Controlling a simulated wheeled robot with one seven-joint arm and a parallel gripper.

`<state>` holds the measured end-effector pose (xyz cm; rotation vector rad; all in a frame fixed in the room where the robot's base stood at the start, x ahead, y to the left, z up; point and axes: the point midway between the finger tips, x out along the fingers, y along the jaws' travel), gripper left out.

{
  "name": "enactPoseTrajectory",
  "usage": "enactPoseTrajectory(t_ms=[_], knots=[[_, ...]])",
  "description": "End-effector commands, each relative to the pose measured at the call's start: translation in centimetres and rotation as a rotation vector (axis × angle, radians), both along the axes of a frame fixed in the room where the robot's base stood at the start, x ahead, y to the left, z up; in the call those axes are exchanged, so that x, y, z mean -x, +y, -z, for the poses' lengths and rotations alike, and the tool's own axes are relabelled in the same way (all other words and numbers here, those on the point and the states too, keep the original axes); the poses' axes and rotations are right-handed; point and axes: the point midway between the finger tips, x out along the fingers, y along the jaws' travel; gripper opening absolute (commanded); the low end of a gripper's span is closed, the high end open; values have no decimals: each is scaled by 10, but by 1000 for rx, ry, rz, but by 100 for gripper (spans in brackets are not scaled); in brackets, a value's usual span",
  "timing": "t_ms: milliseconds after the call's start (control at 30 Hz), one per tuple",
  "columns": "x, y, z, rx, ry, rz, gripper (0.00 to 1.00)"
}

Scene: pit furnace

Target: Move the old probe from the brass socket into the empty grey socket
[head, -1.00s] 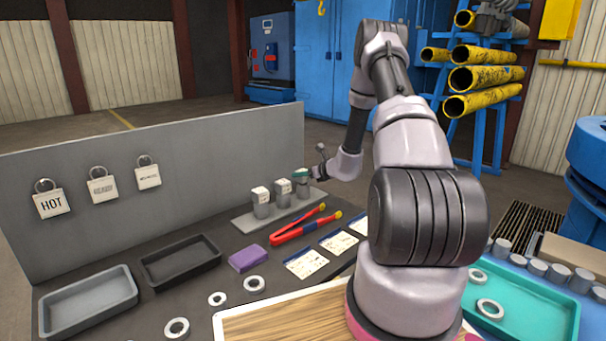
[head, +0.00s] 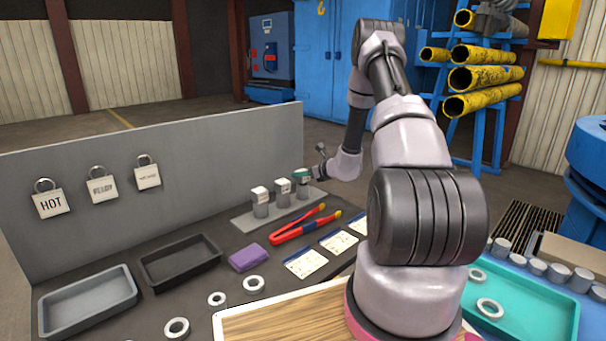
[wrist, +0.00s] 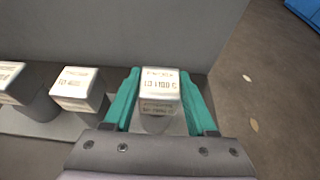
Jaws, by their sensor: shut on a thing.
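My gripper (head: 301,175) is at the right end of a row of grey posts with white lettered tops. In the wrist view its teal fingers (wrist: 160,84) are on both sides of the right-hand lettered block (wrist: 158,105) and shut on it. This block stands upright over the grey base strip; whether its bottom touches the strip is hidden. The middle block (wrist: 80,90) and the left block (wrist: 22,82) stand to its left. I cannot make out a brass socket, an empty grey socket or a thing clearly recognisable as the old probe.
A grey panel (head: 230,150) with hanging tags rises behind the row. Red-handled tongs (head: 300,228), label cards (head: 306,263), a purple block (head: 247,257) and a black tray (head: 180,263) lie in front. My arm hides part of the bench at the right.

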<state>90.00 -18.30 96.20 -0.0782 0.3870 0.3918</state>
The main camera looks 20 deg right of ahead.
Motion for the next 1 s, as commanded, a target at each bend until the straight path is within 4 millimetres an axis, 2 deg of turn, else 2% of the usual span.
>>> enactPoseTrajectory(t_ms=[567,600,633,1000], knots=[[0,0,11,0,0,0,0],[0,0,11,0,0,0,65],[0,0,11,0,0,0,70],[3,-2,10,1,1,1,70]])
